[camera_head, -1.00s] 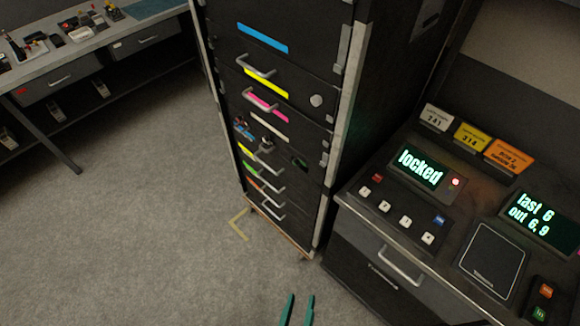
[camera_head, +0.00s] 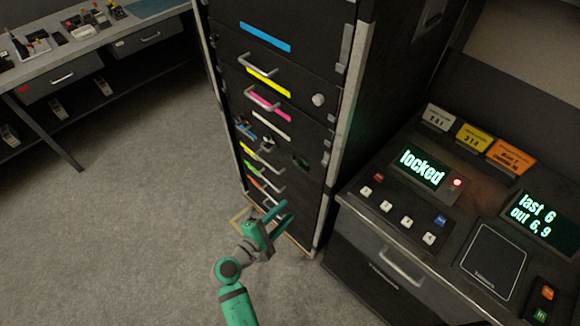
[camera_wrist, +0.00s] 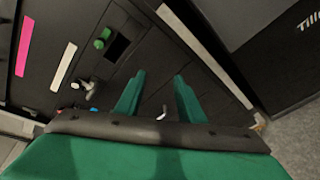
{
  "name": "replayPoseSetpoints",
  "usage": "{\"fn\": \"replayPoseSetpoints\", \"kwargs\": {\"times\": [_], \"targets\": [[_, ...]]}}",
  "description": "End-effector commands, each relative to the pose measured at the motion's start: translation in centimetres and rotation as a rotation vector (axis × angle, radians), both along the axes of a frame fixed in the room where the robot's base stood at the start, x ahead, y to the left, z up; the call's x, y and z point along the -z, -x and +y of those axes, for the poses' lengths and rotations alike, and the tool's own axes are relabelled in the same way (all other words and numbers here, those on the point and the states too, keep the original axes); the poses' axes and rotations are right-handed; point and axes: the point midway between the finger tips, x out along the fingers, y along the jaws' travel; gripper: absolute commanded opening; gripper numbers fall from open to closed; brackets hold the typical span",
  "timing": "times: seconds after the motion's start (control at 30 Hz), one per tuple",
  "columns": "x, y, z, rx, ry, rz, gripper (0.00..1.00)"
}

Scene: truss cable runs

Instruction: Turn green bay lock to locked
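A black cabinet of drawers (camera_head: 284,58) has coloured label strips. A green strip (camera_head: 252,169) marks one of its low, narrow bays. A small green knob (camera_wrist: 103,39) sits beside a dark square opening in the wrist view. I cannot tell whether it is the green bay's lock, or how it is turned. My gripper (camera_head: 284,213) is in front of the cabinet's lower right part. Its two green fingers are apart with nothing held between them. In the wrist view, the fingertips (camera_wrist: 160,76) point toward the cabinet face, below the green knob.
A console (camera_head: 400,225) at the right has a screen (camera_head: 421,167) reading "locked" with a red light beside it. A silver round knob (camera_head: 318,100) and several bar handles stick out from the cabinet. A bench (camera_head: 75,45) stands at the far left. The carpet between is clear.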

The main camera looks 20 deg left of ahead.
Motion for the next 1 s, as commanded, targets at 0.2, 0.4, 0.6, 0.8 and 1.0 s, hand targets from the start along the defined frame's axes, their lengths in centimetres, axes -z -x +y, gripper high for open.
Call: {"fn": "replayPoseSetpoints", "kwargs": {"times": [0.2, 0.4, 0.6, 0.8, 1.0], "targets": [[-6.7, -1.7, 4.8, 0.064, 0.205, -0.116, 0.35], [-9.5, -1.8, 6.3, 0.109, 0.277, -0.16, 0.35], [-9.7, -3.1, 5.6, 0.119, 0.284, -0.162, 0.35], [-9.7, -6.2, 4.5, 0.115, 0.282, -0.162, 0.35], [-9.7, -9.3, 3.3, 0.113, 0.281, -0.163, 0.35]]}}
